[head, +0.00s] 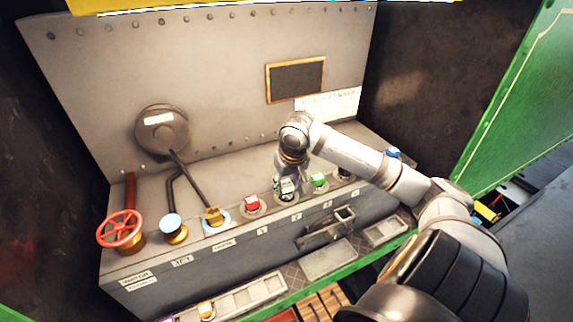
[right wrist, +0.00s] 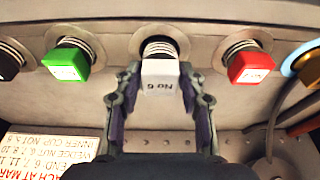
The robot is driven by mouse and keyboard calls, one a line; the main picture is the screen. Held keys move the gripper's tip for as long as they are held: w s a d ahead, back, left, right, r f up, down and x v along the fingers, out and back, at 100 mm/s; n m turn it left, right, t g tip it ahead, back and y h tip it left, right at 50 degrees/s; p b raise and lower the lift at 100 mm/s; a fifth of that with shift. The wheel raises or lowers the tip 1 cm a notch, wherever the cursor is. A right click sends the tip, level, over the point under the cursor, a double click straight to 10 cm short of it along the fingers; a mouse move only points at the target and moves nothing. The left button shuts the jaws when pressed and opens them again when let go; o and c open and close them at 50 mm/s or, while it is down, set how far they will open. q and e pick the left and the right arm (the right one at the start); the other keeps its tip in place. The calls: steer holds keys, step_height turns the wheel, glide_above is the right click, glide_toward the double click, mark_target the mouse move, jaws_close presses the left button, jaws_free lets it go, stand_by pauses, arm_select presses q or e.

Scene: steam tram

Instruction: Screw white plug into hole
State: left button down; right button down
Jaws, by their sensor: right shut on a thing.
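The white plug (right wrist: 160,75), marked "No 6", sits upright at the mouth of a round hole (right wrist: 160,36) in the grey console, its threaded shank showing between its head and the hole in the right wrist view. My right gripper (right wrist: 158,82) is shut on the white plug, one finger on each side of its head. In the head view my right gripper (head: 286,188) comes down from above onto the hole between the red and green plugs and mostly hides the white plug. My left gripper is not in view.
A red plug (head: 251,203) and a green plug (head: 319,181) stand close on either side. Black and blue plugs (head: 393,152) stand farther right. A lever with an orange base (head: 213,216) and a red handwheel (head: 121,230) are at the left. Trays (head: 329,258) lie below the console front.

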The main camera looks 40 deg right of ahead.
steer(key=shift+r+m+p, duration=0.15)
steer(key=shift+m+p, duration=0.15)
steer(key=shift+p, duration=0.1)
steer(key=m+p, duration=0.2)
steer(key=shift+m+h, duration=0.3)
steer(key=shift+m, duration=0.4)
steer(key=shift+w+m+g, duration=0.1)
steer(key=shift+m+g, duration=0.2)
steer(key=shift+m, duration=0.2)
steer(key=shift+m+h, duration=0.3)
steer(key=shift+m, duration=0.4)
steer(key=c, duration=0.7)
jaws_free()
